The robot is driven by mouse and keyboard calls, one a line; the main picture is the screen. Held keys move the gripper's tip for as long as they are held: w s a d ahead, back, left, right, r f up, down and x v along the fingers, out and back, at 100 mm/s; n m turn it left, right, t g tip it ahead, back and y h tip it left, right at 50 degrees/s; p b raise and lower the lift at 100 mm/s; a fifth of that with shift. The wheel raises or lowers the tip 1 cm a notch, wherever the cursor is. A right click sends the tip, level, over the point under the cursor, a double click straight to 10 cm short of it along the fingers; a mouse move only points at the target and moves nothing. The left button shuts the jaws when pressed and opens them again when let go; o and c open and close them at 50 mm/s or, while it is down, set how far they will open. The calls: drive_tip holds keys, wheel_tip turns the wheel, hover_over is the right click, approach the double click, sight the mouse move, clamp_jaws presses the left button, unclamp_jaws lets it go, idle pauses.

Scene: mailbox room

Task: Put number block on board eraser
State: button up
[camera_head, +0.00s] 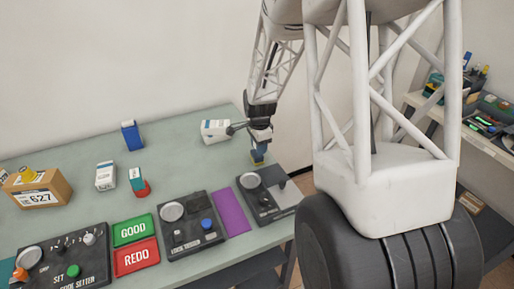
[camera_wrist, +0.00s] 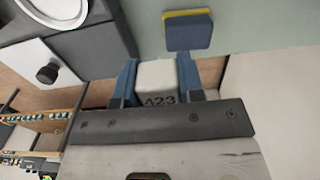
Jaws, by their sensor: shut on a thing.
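The board eraser (camera_wrist: 188,32), blue with a yellow layer, lies on the table just beyond the fingertips in the wrist view, slightly right of the block. In the head view my gripper (camera_head: 260,138) is at the table's far right corner, close to the eraser (camera_head: 257,157). The held block cannot be made out clearly there. The height of the block over the table is hard to tell.
A white box (camera_head: 215,130) stands left of my gripper. A black device (camera_head: 265,195) with a round dish sits in front; a purple pad (camera_head: 231,211) is beside it. Blue box (camera_head: 132,136), white box (camera_head: 105,176) and cardboard box (camera_head: 37,188) stand further left. The table's right edge is close.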

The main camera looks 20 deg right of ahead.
drive_tip(key=shift+w+d+f, duration=0.1)
drive_tip(key=shift+w+d, duration=0.1)
drive_tip(key=shift+w, duration=0.7)
drive_tip(key=shift+w+d+f, duration=0.1)
drive_tip(key=shift+w+d, duration=0.1)
drive_tip(key=shift+w, duration=0.65)
drive_tip(key=shift+f, duration=1.75)
drive_tip(key=o, duration=0.9)
drive_tip(key=shift+f, duration=0.15)
drive_tip(key=shift+r, duration=0.2)
wheel_tip(320, 180, up, 12)
